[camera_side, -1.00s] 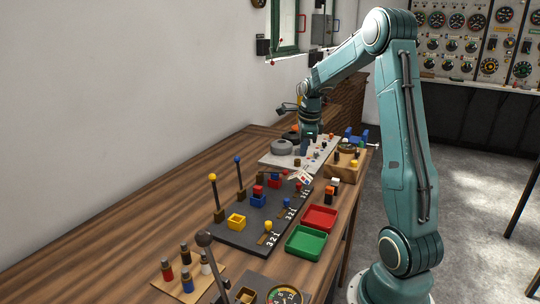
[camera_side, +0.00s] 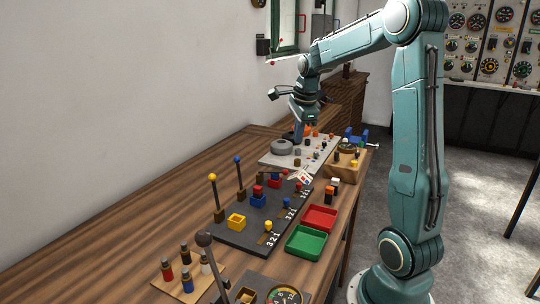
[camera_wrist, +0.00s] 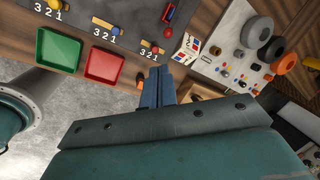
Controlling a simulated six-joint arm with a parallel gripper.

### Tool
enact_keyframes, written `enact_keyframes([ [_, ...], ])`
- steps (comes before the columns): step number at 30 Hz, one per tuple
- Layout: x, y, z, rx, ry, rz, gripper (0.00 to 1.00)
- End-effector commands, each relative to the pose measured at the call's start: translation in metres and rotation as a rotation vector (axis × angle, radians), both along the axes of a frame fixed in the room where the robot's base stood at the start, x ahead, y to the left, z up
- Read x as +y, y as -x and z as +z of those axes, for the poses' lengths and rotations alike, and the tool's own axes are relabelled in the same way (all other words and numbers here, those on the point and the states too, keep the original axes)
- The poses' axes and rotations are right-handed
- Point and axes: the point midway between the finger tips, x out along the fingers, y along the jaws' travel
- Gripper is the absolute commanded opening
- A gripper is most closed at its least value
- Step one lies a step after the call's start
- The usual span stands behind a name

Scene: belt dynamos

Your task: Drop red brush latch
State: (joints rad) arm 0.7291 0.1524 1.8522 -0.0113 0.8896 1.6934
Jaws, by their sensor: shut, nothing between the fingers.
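A small red-topped piece (camera_side: 299,186), which looks like the red brush latch, stands at the far end of the dark board (camera_side: 250,238). Beside it is a white card. The piece also shows in the wrist view (camera_wrist: 155,49), near a "3 2 1" scale, though small there. A blue-topped piece (camera_side: 287,202) and a yellow-topped piece (camera_side: 268,226) stand by the nearer scales. My gripper (camera_side: 299,134) is shut and empty, tilted above the pale board beyond the dark one. In the wrist view its blue fingers (camera_wrist: 159,74) are together, apart from the red piece.
Tall posts with yellow (camera_side: 212,177) and blue (camera_side: 237,159) balls rise from the dark board. Green (camera_side: 306,252) and red (camera_side: 336,219) trays lie beside it. The pale board (camera_side: 270,160) carries grey discs and small parts. The table's left side is clear.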

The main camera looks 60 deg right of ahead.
Motion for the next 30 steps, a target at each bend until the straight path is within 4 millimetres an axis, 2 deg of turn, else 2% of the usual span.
enact_keyframes([
  [1, 0.016, -0.001, 0.007, 0.0, 0.018, 0.084, 0.0],
  [8, 0.089, 0.007, 0.031, 0.013, 0.119, 0.524, 0.0],
  [15, 0.159, 0.031, 0.045, 0.025, 0.243, 0.991, 0.0],
  [24, 0.228, 0.076, 0.047, 0.035, 0.427, 1.564, 0.0],
  [30, 0.262, 0.11, 0.039, 0.039, 0.57, 1.927, 0.0],
])
